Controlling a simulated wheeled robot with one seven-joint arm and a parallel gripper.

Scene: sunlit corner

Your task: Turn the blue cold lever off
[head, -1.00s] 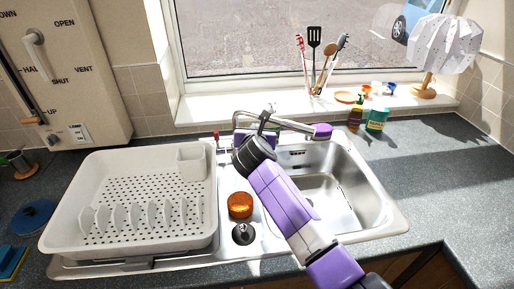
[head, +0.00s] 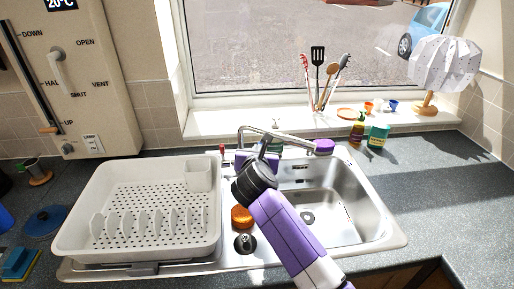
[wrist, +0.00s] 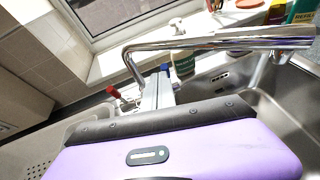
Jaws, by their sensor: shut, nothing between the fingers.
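In the wrist view, my gripper (wrist: 157,90) is shut and empty, its grey fingers pointing away past the purple housing. The blue cold lever (wrist: 164,68) shows only as a small blue tip right beside the fingertips; the rest is hidden behind them, and I cannot tell whether they touch. The red lever (wrist: 114,92) stands to the left, apart from the fingers. It also shows in the head view (head: 222,149). The chrome tap (wrist: 215,42) arches above the fingers. In the head view, my arm hides the blue lever, and I cannot make out the fingertips.
The steel sink basin (head: 345,205) lies right of my arm, and a white dish rack (head: 75,215) stands left. An orange scrubber (head: 241,217) and black plug (head: 245,243) lie between them. Bottles (head: 378,136) stand behind the sink's right end.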

